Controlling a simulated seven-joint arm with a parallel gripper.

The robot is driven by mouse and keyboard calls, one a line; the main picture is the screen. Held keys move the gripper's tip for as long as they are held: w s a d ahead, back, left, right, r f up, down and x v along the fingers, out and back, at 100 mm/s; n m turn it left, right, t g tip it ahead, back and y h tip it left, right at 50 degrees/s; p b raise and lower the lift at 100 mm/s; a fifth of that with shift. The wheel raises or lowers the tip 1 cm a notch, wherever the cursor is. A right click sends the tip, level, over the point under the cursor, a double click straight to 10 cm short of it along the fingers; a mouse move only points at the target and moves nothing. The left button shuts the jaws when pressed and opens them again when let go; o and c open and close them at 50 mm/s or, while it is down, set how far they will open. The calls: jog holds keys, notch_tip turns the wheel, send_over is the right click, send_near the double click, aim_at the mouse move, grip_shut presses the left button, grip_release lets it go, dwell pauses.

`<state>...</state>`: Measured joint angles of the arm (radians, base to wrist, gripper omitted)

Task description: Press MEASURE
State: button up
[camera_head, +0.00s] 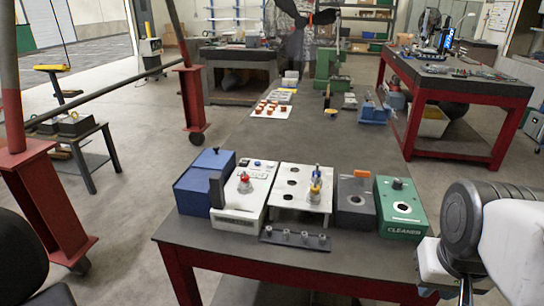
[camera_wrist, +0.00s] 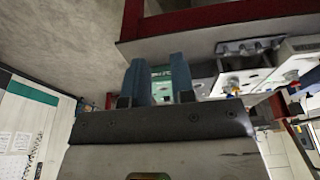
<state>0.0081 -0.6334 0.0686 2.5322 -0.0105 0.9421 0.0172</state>
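A white device (camera_head: 243,193) stands on the front table, left of centre. It has a red-and-white piece (camera_head: 246,182) on top and small dark and blue buttons (camera_head: 252,163) near its back edge. Lettering on it is too small to read, so I cannot tell which control is MEASURE. My gripper (camera_wrist: 158,62) shows in the wrist view with its two blue-grey fingers apart and nothing between them. In the head view my arm is at the lower right, right of the green CLEANER box (camera_head: 400,208), well away from the white device; the fingertips are not clear there.
A blue box (camera_head: 205,180) stands left of the white device. A white holed stand (camera_head: 300,196) with a blue-and-yellow piece and a dark box (camera_head: 356,203) with an orange part stand to its right. A dark strip with several pegs (camera_head: 294,238) lies in front.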

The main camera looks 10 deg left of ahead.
grip_shut()
dwell(1.3)
